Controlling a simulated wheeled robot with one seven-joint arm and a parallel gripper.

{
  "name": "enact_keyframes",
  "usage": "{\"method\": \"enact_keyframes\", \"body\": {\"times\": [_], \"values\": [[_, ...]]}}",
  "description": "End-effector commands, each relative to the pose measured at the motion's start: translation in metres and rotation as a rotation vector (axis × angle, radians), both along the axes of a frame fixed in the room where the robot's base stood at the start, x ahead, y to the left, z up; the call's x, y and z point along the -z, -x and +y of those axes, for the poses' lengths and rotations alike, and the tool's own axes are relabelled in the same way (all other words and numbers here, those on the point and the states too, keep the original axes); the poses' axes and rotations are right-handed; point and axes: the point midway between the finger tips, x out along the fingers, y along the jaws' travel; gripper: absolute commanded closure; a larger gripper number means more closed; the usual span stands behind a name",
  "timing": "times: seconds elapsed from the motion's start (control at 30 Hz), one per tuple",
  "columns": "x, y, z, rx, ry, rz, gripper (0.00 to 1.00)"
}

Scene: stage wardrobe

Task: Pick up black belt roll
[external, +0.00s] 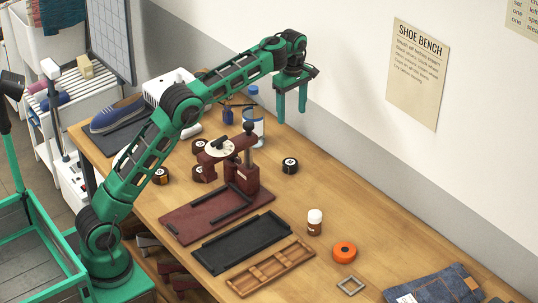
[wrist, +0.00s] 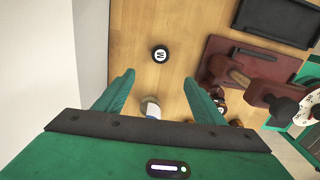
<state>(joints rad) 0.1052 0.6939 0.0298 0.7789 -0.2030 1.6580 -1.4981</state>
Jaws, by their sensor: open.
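A small black roll (external: 290,165) with a pale mark on top lies on the workbench, right of the dark red press. In the wrist view the black roll (wrist: 160,54) lies alone on bare wood, just beyond the fingertips and between their lines. My gripper (external: 291,116) is open and empty, raised above the far side of the bench near the wall. Its two green fingers also show in the wrist view (wrist: 159,79), apart from the roll. Other dark rolls, one at the bench's near side (external: 161,176), lie around the press; their exact colours are hard to tell.
The dark red press (external: 246,178) stands mid-bench. A white-and-blue can (external: 253,130) stands behind it. A black tray (external: 243,243), wooden tray (external: 270,268), brown bottle (external: 314,222) and orange roll (external: 344,252) lie toward the front. Bare wood surrounds the black roll.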

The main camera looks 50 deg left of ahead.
Motion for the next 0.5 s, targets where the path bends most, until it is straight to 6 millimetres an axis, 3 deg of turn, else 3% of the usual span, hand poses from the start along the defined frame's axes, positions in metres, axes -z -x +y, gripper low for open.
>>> {"method": "enact_keyframes", "body": {"times": [0.17,0.5], "values": [[0.018,0.002,0.000,0.001,0.000,0.004,0.36],[0.082,0.002,0.000,0.001,0.000,0.004,0.36]]}}
